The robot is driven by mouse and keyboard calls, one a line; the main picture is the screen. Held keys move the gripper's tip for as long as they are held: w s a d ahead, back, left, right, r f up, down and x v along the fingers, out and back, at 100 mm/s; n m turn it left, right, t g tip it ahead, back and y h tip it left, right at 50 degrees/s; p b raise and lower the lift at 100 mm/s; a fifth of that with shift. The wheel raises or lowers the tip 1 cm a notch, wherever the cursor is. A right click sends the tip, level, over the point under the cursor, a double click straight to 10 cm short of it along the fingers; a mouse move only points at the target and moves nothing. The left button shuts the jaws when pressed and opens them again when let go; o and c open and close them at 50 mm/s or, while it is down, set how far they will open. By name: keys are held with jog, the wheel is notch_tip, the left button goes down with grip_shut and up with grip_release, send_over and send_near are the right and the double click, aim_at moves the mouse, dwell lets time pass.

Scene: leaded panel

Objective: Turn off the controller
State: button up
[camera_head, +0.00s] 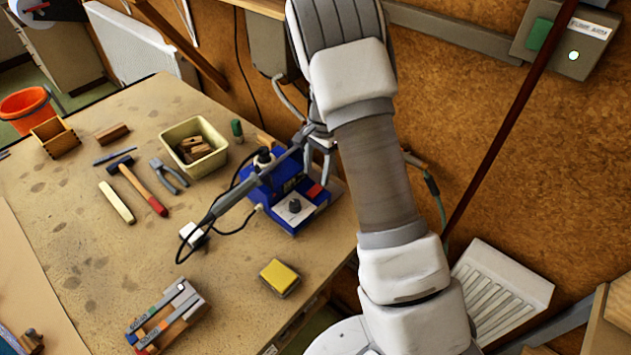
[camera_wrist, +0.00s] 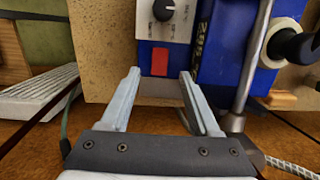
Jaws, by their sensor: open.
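The controller is a blue box (camera_head: 262,188) with a pale front panel, standing at the right edge of the workbench. Its panel has a dark knob (camera_head: 294,205) and a red rocker switch (camera_head: 314,191). In the wrist view the red switch (camera_wrist: 160,62) and the knob (camera_wrist: 163,11) are in clear sight. My gripper (camera_wrist: 160,75) is open and empty, its fingertips on either side of the switch in the picture. I cannot tell whether they touch the panel. The switch's position, on or off, is not clear.
A soldering iron (camera_head: 232,193) with a dark cable slants across the controller. A yellow sponge (camera_head: 280,276), a cream tub (camera_head: 194,148), pliers (camera_head: 169,175) and a hammer (camera_head: 138,186) lie on the bench (camera_head: 85,260). A dark red pole (camera_head: 507,130) stands at right.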

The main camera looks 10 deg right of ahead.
aim_at(319, 186)
notch_tip(319, 186, up, 8)
jog(key=shift+w+d+f+b, duration=0.2)
jog(key=shift+w+d+b, duration=0.05)
jog(key=shift+d+b, duration=0.15)
dwell(0.3)
